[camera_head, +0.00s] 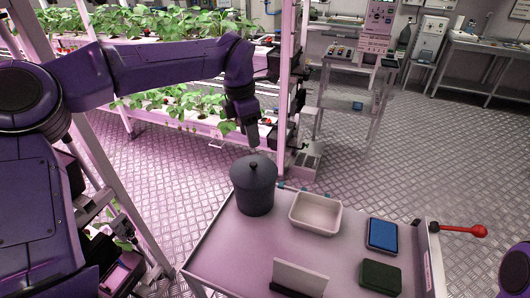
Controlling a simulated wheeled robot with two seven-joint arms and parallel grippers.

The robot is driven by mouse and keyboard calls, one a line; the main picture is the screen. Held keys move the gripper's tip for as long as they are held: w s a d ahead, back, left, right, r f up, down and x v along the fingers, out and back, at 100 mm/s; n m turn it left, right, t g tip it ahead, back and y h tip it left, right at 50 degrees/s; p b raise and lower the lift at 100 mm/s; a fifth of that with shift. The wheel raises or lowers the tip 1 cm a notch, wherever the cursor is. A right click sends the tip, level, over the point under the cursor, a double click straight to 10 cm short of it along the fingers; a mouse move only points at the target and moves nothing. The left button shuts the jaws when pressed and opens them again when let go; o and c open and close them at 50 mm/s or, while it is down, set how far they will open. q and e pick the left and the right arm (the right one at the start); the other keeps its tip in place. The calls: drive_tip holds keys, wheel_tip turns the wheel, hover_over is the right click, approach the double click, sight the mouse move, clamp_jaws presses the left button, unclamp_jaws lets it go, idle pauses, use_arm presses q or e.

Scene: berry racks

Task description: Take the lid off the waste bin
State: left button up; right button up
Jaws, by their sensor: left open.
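The waste bin (256,198) is a dark grey round bin standing upright at the back left of the trolley top. Its dark lid (243,168) sits on it, with a small knob in the middle. My left gripper (251,143) points down from the end of my raised left arm, just above the lid knob and apart from it as far as I can see. It is open and empty. My right gripper is not in view.
On the trolley top (235,262) are a white tray (315,214), a blue-topped box (382,234), a dark green box (380,277) and a white upright card (300,277). A red-ended lever (479,231) sticks out right. Plant racks (200,125) stand behind.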

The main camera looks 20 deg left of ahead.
sight(253, 163)
use_arm(q)
drive_tip(key=f, duration=0.3)
drive_tip(key=shift+s+d+f+p, duration=0.15)
drive_tip(key=shift+d+f+p, duration=0.05)
drive_tip(key=shift+d+p, duration=0.1)
drive_tip(key=f, duration=0.1)
drive_tip(key=f+p, duration=0.1)
drive_tip(key=f, duration=0.3)
drive_tip(key=shift+w+f+p, duration=0.2)
drive_tip(key=shift+w+p, duration=0.05)
drive_tip(key=shift+p, duration=0.15)
drive_tip(key=shift+s+f, duration=0.1)
drive_tip(key=shift+f, duration=0.2)
clamp_jaws()
